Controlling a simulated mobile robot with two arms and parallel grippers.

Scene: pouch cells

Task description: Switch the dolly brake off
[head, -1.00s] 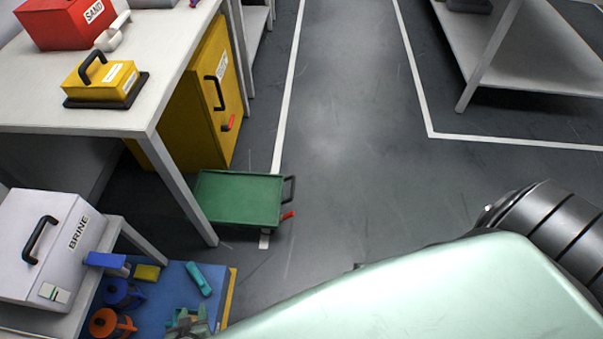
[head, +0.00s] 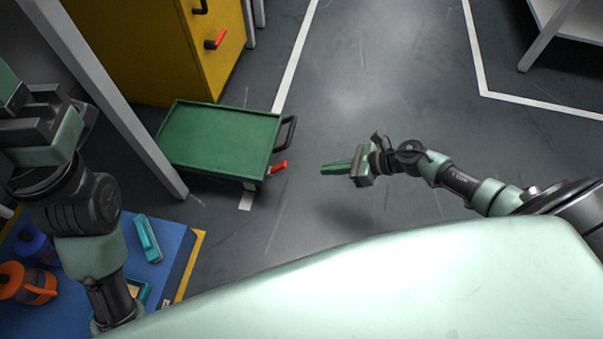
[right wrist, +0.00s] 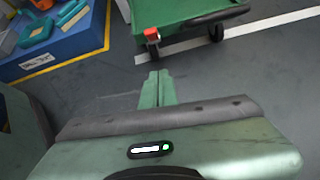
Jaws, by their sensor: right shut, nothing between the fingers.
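The green dolly (head: 215,140) stands on the floor, with a dark handle (head: 289,132) at its right end. Its red brake lever (head: 278,167) sticks out low at the right corner nearer me. My right gripper (head: 324,169) is shut and empty, to the right of the lever and apart from it, with its fingers pointing towards it. The right wrist view shows the red lever (right wrist: 151,35) beyond the shut fingertips (right wrist: 157,74), near a wheel. My left gripper (head: 42,130) is at the left edge; its fingertips are not clear.
A table leg (head: 110,105) stands just left of the dolly. A yellow cabinet (head: 150,50) with a red-handled latch is behind it. The floor right of the dolly is clear.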

